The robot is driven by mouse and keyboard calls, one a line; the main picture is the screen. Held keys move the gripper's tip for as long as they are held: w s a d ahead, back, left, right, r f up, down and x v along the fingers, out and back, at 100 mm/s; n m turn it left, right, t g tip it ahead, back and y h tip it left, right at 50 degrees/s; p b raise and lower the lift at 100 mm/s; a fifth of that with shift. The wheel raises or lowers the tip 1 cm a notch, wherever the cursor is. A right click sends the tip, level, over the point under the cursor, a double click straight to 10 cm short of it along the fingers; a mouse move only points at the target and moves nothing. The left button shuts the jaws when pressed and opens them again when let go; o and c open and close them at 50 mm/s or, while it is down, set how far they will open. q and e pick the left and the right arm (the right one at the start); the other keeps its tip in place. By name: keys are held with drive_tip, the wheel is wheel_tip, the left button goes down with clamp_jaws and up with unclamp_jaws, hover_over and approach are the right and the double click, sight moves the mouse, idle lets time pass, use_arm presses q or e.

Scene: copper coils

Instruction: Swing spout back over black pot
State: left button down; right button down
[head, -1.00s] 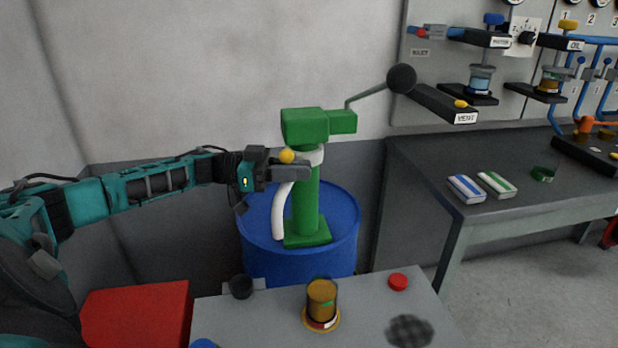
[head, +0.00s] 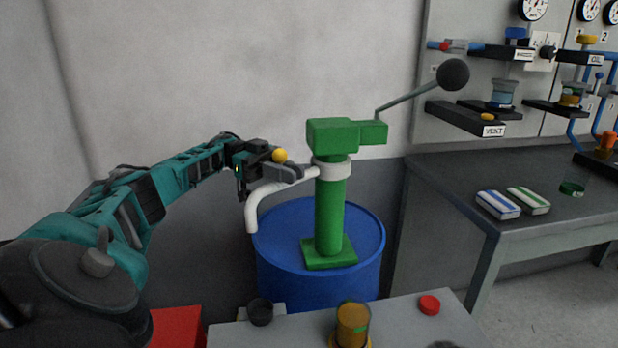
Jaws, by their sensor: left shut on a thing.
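A green hand pump (head: 331,205) stands on a blue drum (head: 285,232). Its white spout (head: 262,197) runs left from a white collar (head: 332,169) and bends down past the drum's left rim. A yellow ball knob (head: 280,155) shows at my left gripper (head: 293,172), which is shut at the spout; the exact grip is partly hidden by the fingers. The small black pot (head: 260,311) sits on the grey table in front of the drum, below and near the spout's open end. My right gripper is not in view.
The grey front table (head: 400,315) also holds an amber jar (head: 352,325) and a red disc (head: 429,304). A red box (head: 176,327) is at lower left. A pump lever with a black ball (head: 453,74) reaches right. A dark bench (head: 450,180) stands at right.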

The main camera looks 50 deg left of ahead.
use_arm(q)
drive_tip(key=shift+a+g, duration=0.15)
drive_tip(key=shift+g, duration=0.15)
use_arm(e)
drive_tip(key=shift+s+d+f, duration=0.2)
use_arm(q)
drive_tip(key=shift+r, duration=0.1)
drive_tip(key=c, duration=1.2)
unclamp_jaws()
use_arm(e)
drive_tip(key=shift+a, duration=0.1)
